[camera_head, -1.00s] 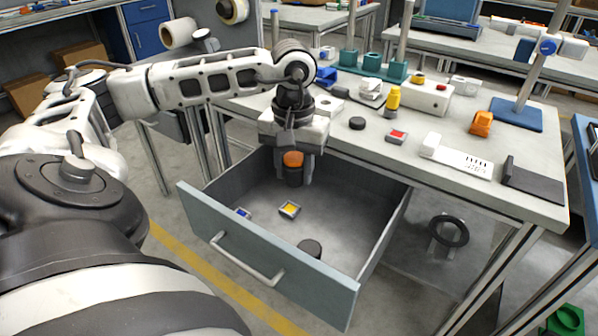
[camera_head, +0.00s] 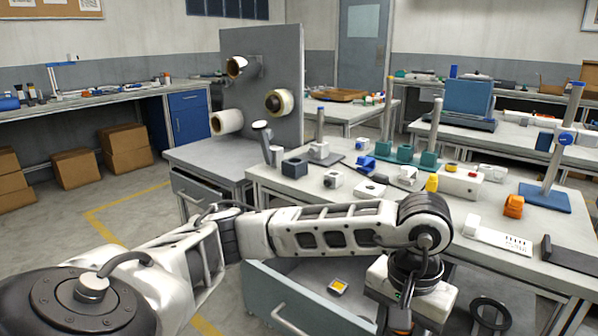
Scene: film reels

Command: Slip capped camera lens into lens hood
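My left arm comes in from the left and its gripper (camera_head: 398,322) points down over the open drawer (camera_head: 262,292) at the bottom edge of the picture. Its fingertips are cut off by the frame, so its grip cannot be told. A small patch of orange shows at the bottom edge by the fingers, maybe the top of the dark, orange-topped cylinder seen earlier. I cannot make out a lens hood for certain. A black ring (camera_head: 490,312) stands at the lower right, beyond the drawer. My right gripper is not in view.
A yellow-and-grey small item (camera_head: 339,287) lies in the drawer. The workbench (camera_head: 310,205) behind carries several blocks, green holders (camera_head: 407,155), an orange piece (camera_head: 513,206) and a blue-based post (camera_head: 545,196). A grey panel with rolls (camera_head: 262,90) stands at its left.

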